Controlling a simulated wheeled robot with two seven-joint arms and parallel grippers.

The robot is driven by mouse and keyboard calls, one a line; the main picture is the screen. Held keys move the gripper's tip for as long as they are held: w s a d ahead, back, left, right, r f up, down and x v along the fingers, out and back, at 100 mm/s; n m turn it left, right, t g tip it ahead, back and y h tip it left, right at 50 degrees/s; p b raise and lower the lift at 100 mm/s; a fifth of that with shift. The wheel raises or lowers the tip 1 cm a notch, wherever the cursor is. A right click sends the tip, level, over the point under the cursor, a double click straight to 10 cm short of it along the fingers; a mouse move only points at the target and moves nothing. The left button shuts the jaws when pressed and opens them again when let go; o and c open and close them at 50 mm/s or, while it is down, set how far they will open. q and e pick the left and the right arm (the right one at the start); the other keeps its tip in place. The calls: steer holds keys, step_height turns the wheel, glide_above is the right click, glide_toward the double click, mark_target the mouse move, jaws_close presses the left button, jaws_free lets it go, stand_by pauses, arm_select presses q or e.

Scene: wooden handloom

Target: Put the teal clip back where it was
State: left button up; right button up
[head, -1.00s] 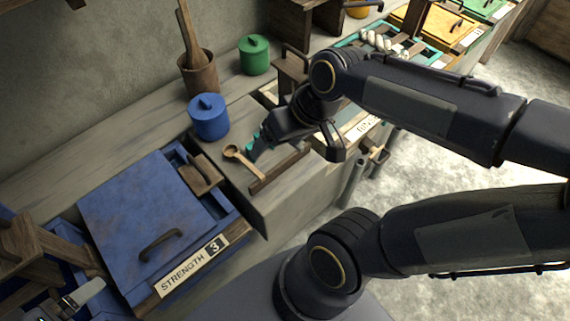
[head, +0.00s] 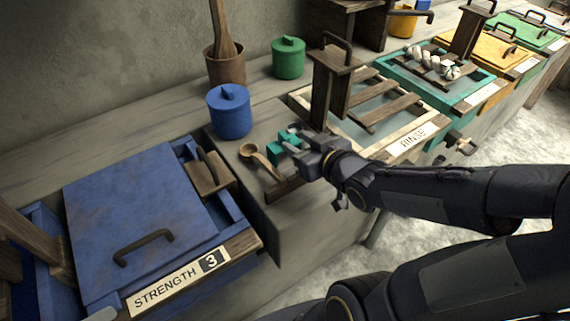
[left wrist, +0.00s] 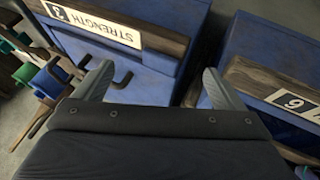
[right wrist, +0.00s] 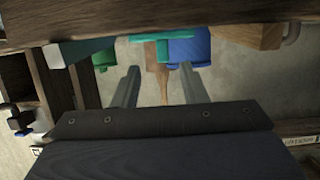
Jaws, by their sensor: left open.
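The teal clip (head: 288,146) is above the grey bench top, behind a short wooden rail and right of a wooden spoon. In the right wrist view the clip (right wrist: 165,37) is at the fingertips, in front of a blue pot. My right gripper (head: 308,146) reaches in from the right, its fingers drawn partway together on the clip. The exact contact is partly hidden. My left gripper (left wrist: 157,75) is open and empty, over the blue vats; only a sliver of it shows at the bottom left of the head view.
A wooden spoon (head: 262,160) and the rail (head: 284,190) are close to the clip. A blue lidded pot (head: 229,112) and a green pot (head: 288,58) stand behind. The rinse vat (head: 410,140) is right; the blue strength vat (head: 135,215) is left.

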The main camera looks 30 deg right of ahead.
mark_target(286, 136)
steer(key=shift+w+a+f, duration=0.1)
steer(key=shift+w+f, duration=0.25)
steer(key=shift+f, duration=0.1)
steer(key=shift+b+x, duration=0.35)
steer(key=shift+x, duration=0.55)
steer(key=shift+r+b+x, duration=0.2)
steer(key=shift+b+x, duration=0.05)
steer(key=shift+x, duration=1.1)
steer(key=shift+r+b+x, duration=0.2)
steer(key=shift+b+x, duration=0.05)
steer(key=shift+x, duration=1.1)
steer(key=shift+w+a, duration=0.1)
jaws_close()
